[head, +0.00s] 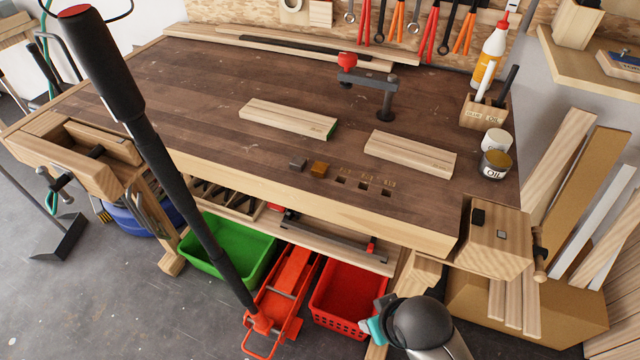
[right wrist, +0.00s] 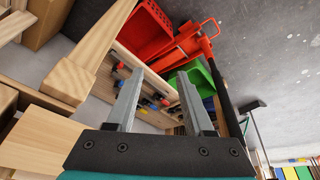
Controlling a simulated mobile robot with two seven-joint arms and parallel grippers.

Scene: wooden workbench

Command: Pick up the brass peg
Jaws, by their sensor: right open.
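The brass peg (head: 319,169) is a small golden-brown block on the workbench top, close to its front edge. A dark grey peg (head: 298,164) sits just left of it. A row of square holes (head: 363,186) lies to its right in the bench top. My right gripper (right wrist: 158,80) is open and empty, its two grey fingers apart. In the head view my right arm is low in front of the bench, below and right of the peg, well apart from it. The peg does not show in the right wrist view. My left gripper is not in view.
Two wooden boards (head: 288,118) (head: 410,154) lie behind the pegs, with a clamp (head: 372,86) beyond. A red floor jack (head: 284,295) has a long black handle (head: 172,170) rising across the view. Green (head: 228,250) and red (head: 345,298) bins stand below the bench.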

